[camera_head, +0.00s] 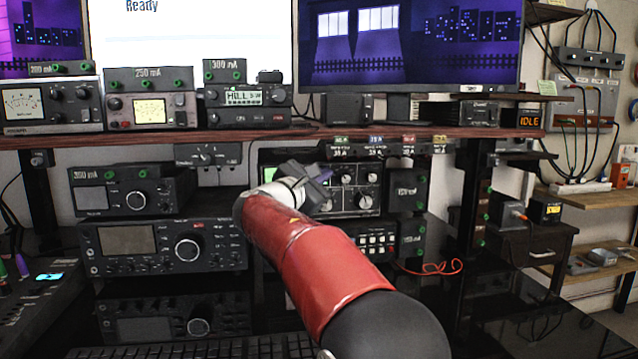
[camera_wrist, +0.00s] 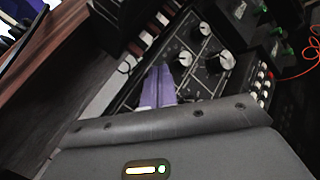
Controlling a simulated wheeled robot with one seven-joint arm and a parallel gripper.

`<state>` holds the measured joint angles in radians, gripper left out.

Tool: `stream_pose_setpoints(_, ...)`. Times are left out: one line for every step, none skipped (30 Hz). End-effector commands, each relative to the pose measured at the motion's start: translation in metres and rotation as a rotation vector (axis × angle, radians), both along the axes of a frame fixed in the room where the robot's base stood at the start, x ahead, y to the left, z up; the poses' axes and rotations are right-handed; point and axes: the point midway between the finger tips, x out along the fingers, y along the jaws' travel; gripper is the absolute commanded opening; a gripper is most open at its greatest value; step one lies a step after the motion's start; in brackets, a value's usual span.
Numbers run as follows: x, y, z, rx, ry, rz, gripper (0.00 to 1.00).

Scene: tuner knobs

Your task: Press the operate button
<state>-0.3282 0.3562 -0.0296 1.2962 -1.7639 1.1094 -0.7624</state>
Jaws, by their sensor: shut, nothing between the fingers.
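My gripper (camera_head: 324,175) is in front of the black tuner panel (camera_head: 368,190) in the middle of the lower shelf. In the wrist view its two purple fingers (camera_wrist: 158,85) are shut together with nothing between them, pointing at the tuner panel (camera_wrist: 184,72) and its several silver knobs. My arm and gripper hide the left part of that panel in the head view. A small unit with several pale buttons (camera_head: 377,243) sits just below the tuner; it also shows at the right of the wrist view (camera_wrist: 262,82). No label reading "operate" is legible. I cannot tell whether the fingers touch the panel.
Radios (camera_head: 165,247) are stacked at the left, and meters stand on the wooden shelf (camera_head: 250,136) above. Small black boxes (camera_head: 408,188) are right of the tuner. A red cable (camera_head: 432,267) lies on the desk. A small display reads IDLE (camera_head: 530,119).

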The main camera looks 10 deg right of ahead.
Motion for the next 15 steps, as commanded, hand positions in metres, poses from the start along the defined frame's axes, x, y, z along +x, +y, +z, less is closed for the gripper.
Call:
stream_pose_setpoints(-0.0024,0.0003,-0.0016,0.0,0.0,0.0,0.0)
stream_pose_setpoints(-0.0038,0.0003,-0.0019,0.0,0.0,0.0,0.0)
stream_pose_setpoints(-0.0056,0.0001,-0.0021,0.0,0.0,0.0,0.0)
stream_pose_setpoints(-0.0069,0.0001,-0.0021,0.0,0.0,0.0,0.0)
stream_pose_setpoints(-0.0081,0.0,-0.0017,0.0,0.0,0.0,0.0)
stream_pose_setpoints(-0.009,-0.0001,-0.0013,0.0,0.0,0.0,0.0)
stream_pose_setpoints(-0.0092,-0.0001,-0.0009,0.0,0.0,0.0,0.0)
stream_pose_setpoints(-0.0093,-0.0002,-0.0006,0.0,0.0,0.0,0.0)
stream_pose_setpoints(-0.0092,-0.0002,-0.0004,0.0,0.0,0.0,0.0)
stream_pose_setpoints(-0.0091,-0.0001,-0.0003,0.0,0.0,0.0,0.0)
stream_pose_setpoints(-0.0091,-0.0001,-0.0003,0.0,0.0,0.0,0.0)
stream_pose_setpoints(-0.0091,-0.0001,-0.0003,0.0,0.0,0.0,0.0)
stream_pose_setpoints(-0.0092,-0.0001,-0.0004,0.0,0.0,0.0,0.0)
stream_pose_setpoints(-0.0096,-0.0001,-0.0005,0.0,0.0,0.0,0.0)
stream_pose_setpoints(-0.0111,0.0,-0.0009,0.001,-0.001,0.0,0.0)
